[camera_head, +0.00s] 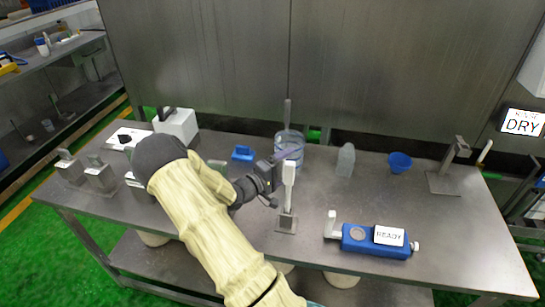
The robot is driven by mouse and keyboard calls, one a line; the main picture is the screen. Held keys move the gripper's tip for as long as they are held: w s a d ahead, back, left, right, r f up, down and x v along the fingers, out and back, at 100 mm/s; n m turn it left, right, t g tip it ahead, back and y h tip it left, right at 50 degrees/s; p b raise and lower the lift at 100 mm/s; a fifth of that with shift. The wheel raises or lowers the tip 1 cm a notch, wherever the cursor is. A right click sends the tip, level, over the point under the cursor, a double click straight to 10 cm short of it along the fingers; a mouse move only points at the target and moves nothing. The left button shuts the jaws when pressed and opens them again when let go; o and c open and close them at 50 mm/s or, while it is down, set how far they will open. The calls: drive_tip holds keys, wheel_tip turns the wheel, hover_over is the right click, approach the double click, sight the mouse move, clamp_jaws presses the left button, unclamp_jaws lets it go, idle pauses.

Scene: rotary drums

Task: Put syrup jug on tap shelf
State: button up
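A clear, ribbed container (287,141) stands upright near the back middle of the table; it may be the syrup jug, but I see no label. My gripper (281,178) is in front of it at the middle of the table. Its dark fingers look spread apart, with nothing clearly held. A pale upright post on a square base (287,222) stands just right of the gripper; I cannot tell whether they touch. No tap shelf is clearly identifiable. A blue unit marked READY (372,241), with a round grey disc and a white upright end, lies at the front right.
A grey bottle-shaped piece (346,160) and a blue cup (399,162) stand at the back right. A metal stand (447,177) is near the right end. Grey blocks (100,175) and a white box (178,124) crowd the left. The right middle tabletop is clear.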

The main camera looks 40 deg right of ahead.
drive_tip(key=shift+r, duration=0.1)
wheel_tip(320, 180, up, 22)
drive_tip(key=p, duration=2.2)
